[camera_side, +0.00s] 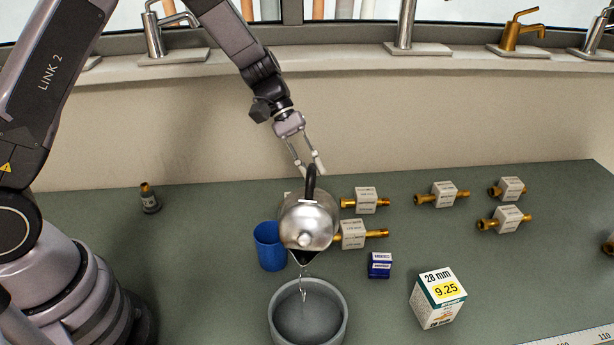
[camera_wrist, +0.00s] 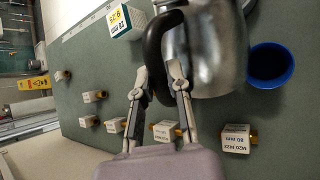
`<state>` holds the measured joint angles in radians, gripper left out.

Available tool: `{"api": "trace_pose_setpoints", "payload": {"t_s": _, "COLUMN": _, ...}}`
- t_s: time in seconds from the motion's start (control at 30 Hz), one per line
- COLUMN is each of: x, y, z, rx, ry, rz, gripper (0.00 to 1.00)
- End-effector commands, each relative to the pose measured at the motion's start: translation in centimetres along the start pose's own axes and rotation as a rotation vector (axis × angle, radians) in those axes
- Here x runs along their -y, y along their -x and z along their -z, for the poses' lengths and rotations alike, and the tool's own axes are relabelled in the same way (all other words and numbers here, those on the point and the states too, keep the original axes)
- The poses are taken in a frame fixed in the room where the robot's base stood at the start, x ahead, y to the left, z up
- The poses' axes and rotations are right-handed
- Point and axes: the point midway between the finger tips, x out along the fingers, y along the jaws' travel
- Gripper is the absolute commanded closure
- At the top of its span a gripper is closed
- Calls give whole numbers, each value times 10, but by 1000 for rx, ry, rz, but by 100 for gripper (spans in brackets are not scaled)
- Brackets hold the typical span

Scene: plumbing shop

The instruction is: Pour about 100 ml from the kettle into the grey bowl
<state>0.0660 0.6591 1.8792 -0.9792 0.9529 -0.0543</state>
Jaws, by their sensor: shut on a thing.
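The steel kettle (camera_side: 308,222) hangs above the table, tipped with its spout toward the viewer and down. A thin stream runs from the spout into the grey bowl (camera_side: 279,332). The bowl stands at the table's front and holds some liquid. My gripper (camera_side: 306,168) is shut on the kettle's black handle at the top. In the wrist view my gripper (camera_wrist: 156,82) has its fingers at the black handle, and the kettle's steel body (camera_wrist: 215,50) is beyond it. The bowl is not clearly seen in the wrist view.
A blue cup (camera_side: 268,247) stands just left of the kettle, close to the bowl. A small blue box (camera_side: 379,265) and a white 28 mm box (camera_side: 438,299) stand to the right. Several brass fittings with tags (camera_side: 442,194) lie behind. The table's left part is mostly clear.

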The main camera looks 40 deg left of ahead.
Motion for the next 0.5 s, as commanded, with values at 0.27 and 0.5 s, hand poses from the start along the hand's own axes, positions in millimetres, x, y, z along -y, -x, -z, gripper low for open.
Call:
{"api": "trace_pose_setpoints", "payload": {"t_s": 0.27, "x": 0, "y": 1, "z": 19, "rx": 142, "ry": 96, "rz": -3, "gripper": 100}}
{"api": "trace_pose_setpoints", "payload": {"t_s": 0.5, "x": 0, "y": 1, "z": 19, "rx": 156, "ry": 103, "rz": -3, "gripper": 100}}
